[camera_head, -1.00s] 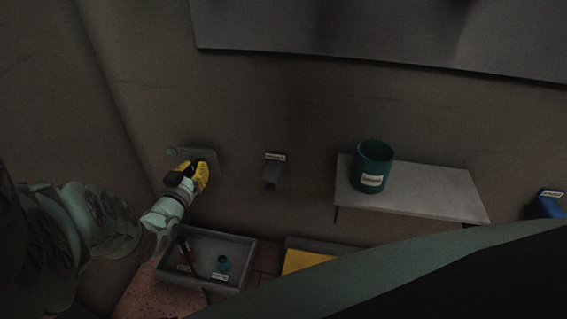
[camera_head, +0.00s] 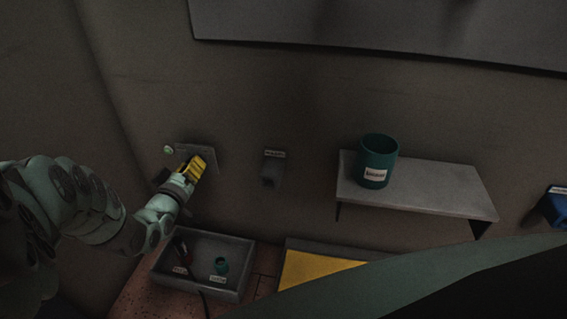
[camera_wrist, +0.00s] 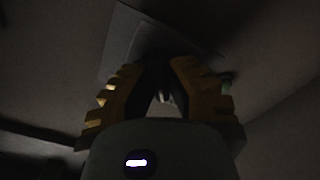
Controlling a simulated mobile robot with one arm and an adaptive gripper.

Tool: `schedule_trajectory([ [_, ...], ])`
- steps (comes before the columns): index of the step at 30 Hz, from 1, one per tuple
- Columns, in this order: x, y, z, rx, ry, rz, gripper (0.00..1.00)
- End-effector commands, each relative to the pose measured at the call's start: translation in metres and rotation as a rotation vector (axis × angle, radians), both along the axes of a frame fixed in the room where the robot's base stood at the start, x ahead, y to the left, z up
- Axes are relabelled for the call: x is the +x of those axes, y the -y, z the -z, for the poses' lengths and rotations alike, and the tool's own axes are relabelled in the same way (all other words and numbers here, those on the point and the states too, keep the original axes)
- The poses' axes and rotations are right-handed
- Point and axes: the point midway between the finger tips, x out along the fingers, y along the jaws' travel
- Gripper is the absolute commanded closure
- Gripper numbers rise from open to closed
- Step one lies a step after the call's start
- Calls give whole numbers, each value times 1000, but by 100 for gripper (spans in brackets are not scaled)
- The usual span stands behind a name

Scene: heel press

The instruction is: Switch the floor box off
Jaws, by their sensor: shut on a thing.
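A grey plate (camera_head: 208,156) is on the wall at the left, with a small pale green round light or button (camera_head: 168,149) at its left. My gripper (camera_head: 196,167), with yellow fingers, is at the front of this plate. In the wrist view my gripper (camera_wrist: 161,68) has its fingers closing together on a small dark part at the plate (camera_wrist: 122,35); the part is mostly hidden. No thing can be clearly told as the floor box; a yellow panel (camera_head: 312,270) lies low in the middle.
A small dark wall box (camera_head: 271,172) is right of the plate. A shelf (camera_head: 440,188) bears a teal pot (camera_head: 377,160). A blue item (camera_head: 556,207) is far right.

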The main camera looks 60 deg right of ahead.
Motion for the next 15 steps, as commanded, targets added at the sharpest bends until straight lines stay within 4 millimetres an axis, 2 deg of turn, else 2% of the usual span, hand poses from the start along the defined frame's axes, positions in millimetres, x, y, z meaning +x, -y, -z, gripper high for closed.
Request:
schedule_trajectory([
  [9,1,-2,3,6,-8,-6,100],
  [10,1,-2,3,6,-8,-6,86],
  [15,1,-1,2,4,-5,-5,68],
])
